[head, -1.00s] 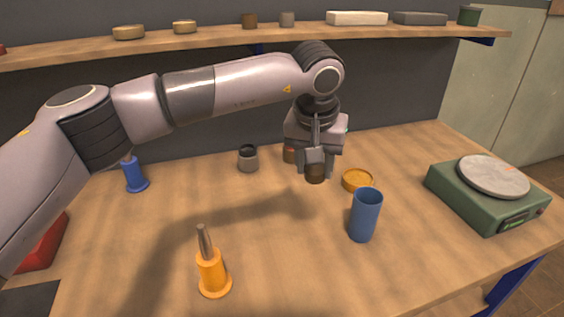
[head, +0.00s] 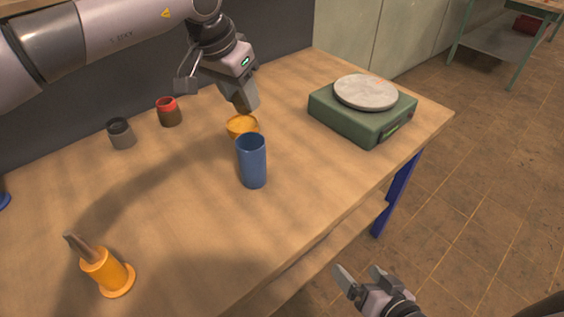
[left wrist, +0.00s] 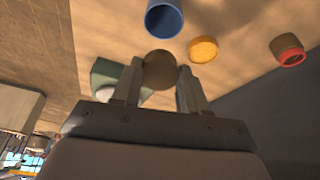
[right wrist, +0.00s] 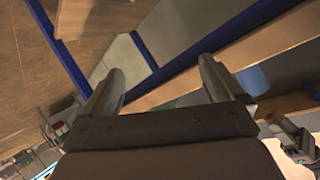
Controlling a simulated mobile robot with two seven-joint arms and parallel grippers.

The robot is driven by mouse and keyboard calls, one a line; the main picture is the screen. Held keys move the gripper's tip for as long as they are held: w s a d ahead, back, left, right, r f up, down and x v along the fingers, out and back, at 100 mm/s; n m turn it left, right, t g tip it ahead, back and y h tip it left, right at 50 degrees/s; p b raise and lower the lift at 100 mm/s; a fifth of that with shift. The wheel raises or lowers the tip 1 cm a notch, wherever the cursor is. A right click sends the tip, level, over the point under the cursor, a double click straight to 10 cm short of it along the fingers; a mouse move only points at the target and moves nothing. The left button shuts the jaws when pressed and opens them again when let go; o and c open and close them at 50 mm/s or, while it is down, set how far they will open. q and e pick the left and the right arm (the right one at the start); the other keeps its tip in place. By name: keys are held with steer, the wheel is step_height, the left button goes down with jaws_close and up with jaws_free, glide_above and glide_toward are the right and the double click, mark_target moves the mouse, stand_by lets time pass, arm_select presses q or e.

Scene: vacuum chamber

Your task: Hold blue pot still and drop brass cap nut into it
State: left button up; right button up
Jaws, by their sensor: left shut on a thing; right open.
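The blue pot (head: 252,165) stands upright on the table, open at the top; its open mouth also shows in the left wrist view (left wrist: 164,18). My left gripper (head: 216,95) is above the table, behind and to the left of the pot. It is shut on a dull brown round piece, seemingly the brass cap nut (left wrist: 160,70), seen between its fingers in the left wrist view. The nut is hidden in the head view. My right gripper (head: 358,275) is open and empty, off the table's front edge, right of and nearer than the pot.
A yellow-orange dish (head: 243,124) sits close behind the pot. A red-rimmed jar (head: 169,112) and a grey jar (head: 121,133) stand left. An orange stand (head: 105,270) is at front left. A green scale (head: 362,115) is at right. The table in front of the pot is clear.

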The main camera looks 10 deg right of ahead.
mark_target(252, 164)
steer(key=w+a+r+m+y, duration=0.1)
steer(key=w+r+m, duration=0.2)
steer(key=r+m, duration=0.2)
steer(key=w+a+r+m+t+y, duration=0.1)
steer(key=w+a+r+m+y, duration=0.1)
steer(key=w+r+m, duration=0.2)
steer(key=w+a+r+m+t+y, duration=0.1)
steer(key=w+r+m, duration=0.3)
steer(key=m, duration=0.5)
steer(key=shift+w+a+r+m, duration=0.15)
steer(key=shift+a+r, duration=0.2)
steer(key=shift+r, duration=0.1)
steer(key=shift+w+a+r+m, duration=0.1)
steer(key=shift+a+r+m, duration=0.05)
steer(key=shift+a+r, duration=0.25)
steer(key=shift+w+a+f+m+g+y, duration=0.25)
steer(key=shift+w+a+f+m+g, duration=0.65)
steer(key=shift+w+a, duration=1.45)
steer(key=shift+w+a+f+m+g+y, duration=0.25)
steer(key=shift+w+a+f+m, duration=0.25)
steer(key=shift+w+a+m, duration=1.4)
steer(key=shift+w+a+f+m+g+y, duration=0.2)
steer(key=shift+w+a+f+m+g, duration=0.5)
steer(key=shift+w+a, duration=2.1)
steer(key=shift+s+a, duration=0.25)
steer(key=shift+s, duration=0.05)
steer(key=c, duration=1.1)
